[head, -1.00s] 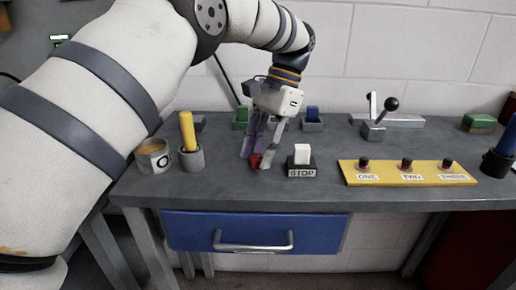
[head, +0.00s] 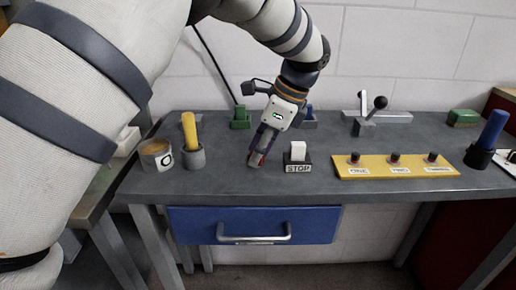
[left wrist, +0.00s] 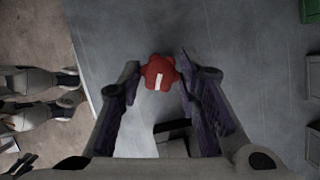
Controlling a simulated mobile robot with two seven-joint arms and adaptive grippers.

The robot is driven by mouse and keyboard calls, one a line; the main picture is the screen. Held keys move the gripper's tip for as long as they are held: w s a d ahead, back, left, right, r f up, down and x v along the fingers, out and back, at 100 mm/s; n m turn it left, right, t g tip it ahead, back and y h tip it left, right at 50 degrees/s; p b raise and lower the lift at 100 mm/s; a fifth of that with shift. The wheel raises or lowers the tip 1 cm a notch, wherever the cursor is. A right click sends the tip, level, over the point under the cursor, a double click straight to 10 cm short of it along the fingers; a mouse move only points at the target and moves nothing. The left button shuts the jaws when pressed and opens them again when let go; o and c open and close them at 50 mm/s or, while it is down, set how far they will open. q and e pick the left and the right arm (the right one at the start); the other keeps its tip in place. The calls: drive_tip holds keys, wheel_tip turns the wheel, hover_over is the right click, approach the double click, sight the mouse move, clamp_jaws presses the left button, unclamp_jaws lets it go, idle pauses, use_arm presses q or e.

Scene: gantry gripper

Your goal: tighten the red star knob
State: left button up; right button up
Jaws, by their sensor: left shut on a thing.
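The red star knob (head: 254,160) stands on the grey workbench, mostly hidden behind my fingers in the head view. In the left wrist view the knob (left wrist: 160,68) shows from above, with a white mark pointing down the picture. My left gripper (head: 257,157) points down at the bench with its fingers around the knob. In the left wrist view its two fingertips (left wrist: 160,75) lie on either side of the knob, shut on it. My right gripper is in neither view.
A STOP block (head: 298,167) with a white switch stands close right of the knob. A yellow panel (head: 395,171) with buttons lies farther right. A blue drawer (head: 250,212) is below.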

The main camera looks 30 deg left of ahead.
use_arm(q)
drive_tip(key=m+t, duration=0.1)
drive_tip(key=m, duration=0.2)
drive_tip(key=m+t, duration=0.1)
drive_tip(key=m, duration=0.2)
drive_tip(key=shift+s, duration=0.2)
drive_tip(key=m+t, duration=0.1)
drive_tip(key=m, duration=0.2)
drive_tip(key=m+t+h, duration=0.1)
drive_tip(key=m, duration=0.2)
drive_tip(key=shift+s+m+t, duration=0.15)
drive_tip(key=shift+m+t, duration=0.15)
drive_tip(key=shift+m, duration=0.1)
drive_tip(key=o, duration=1.1)
drive_tip(key=v, duration=1.2)
drive_tip(key=shift+s+a+r, duration=0.1)
drive_tip(key=shift+a, duration=0.15)
